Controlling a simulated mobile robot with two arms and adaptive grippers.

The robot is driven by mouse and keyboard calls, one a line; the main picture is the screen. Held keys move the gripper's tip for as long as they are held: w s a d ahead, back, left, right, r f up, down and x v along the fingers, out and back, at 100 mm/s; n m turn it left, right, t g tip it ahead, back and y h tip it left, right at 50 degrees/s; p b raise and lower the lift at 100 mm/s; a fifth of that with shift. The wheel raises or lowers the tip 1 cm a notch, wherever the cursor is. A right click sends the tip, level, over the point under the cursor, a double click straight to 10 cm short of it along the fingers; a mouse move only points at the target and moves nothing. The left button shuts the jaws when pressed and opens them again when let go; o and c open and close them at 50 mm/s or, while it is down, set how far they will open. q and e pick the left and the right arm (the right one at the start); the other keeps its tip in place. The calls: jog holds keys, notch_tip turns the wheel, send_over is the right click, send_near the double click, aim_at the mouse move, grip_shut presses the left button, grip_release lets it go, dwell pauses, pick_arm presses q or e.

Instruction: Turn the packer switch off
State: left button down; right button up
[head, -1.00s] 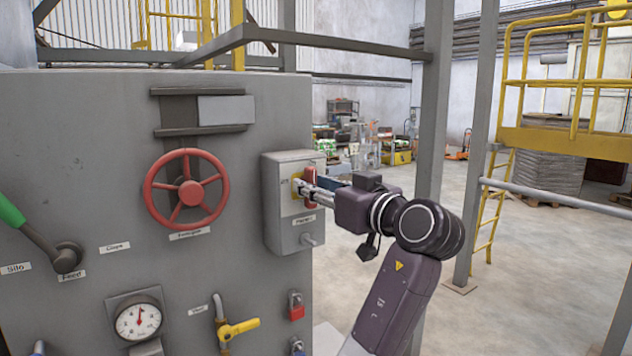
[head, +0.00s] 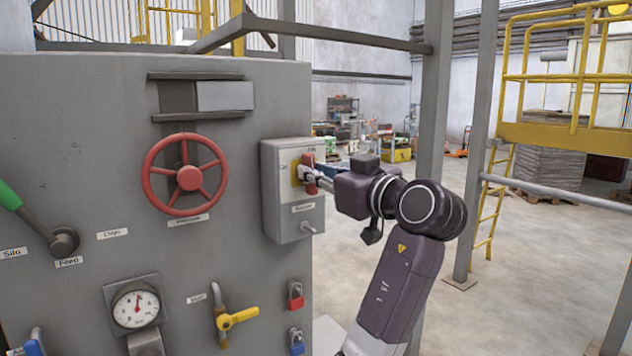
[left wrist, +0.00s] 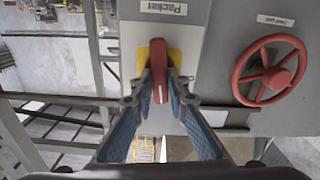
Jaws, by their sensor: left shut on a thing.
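The packer switch is a red knob (head: 309,160) on a yellow plate, on the front of a grey switch box (head: 273,195) at the panel's right edge. The knob stands about upright, its upper end towards the small mark at the top of the plate; another small mark is on the left. My left gripper (head: 313,178) is shut on the knob and hides part of it. In the left wrist view the fingers (left wrist: 161,88) lie on both sides of the red knob (left wrist: 158,62), below the Packer label (left wrist: 163,7). My right gripper is out of view.
A red handwheel (head: 185,175) is left of the box. Below are a gauge (head: 136,309), a yellow valve handle (head: 238,318), and red (head: 296,295) and blue (head: 296,342) padlocks. A grey post (head: 432,110) stands behind my arm. Open floor lies to the right.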

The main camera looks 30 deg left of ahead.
pick_arm(q)
jog(key=n+b, duration=0.4)
jog(key=n, duration=0.1)
jog(key=n+b, duration=0.4)
jog(key=n, duration=0.2)
jog(key=n+b, duration=0.4)
jog(key=n, duration=0.1)
jog(key=shift+s+a+f+n, duration=0.15)
jog(key=shift+s+f+n, duration=0.15)
jog(key=shift+f, duration=0.05)
dwell(0.4)
jog(key=c, duration=1.9)
grip_release()
jog(key=v, duration=0.7)
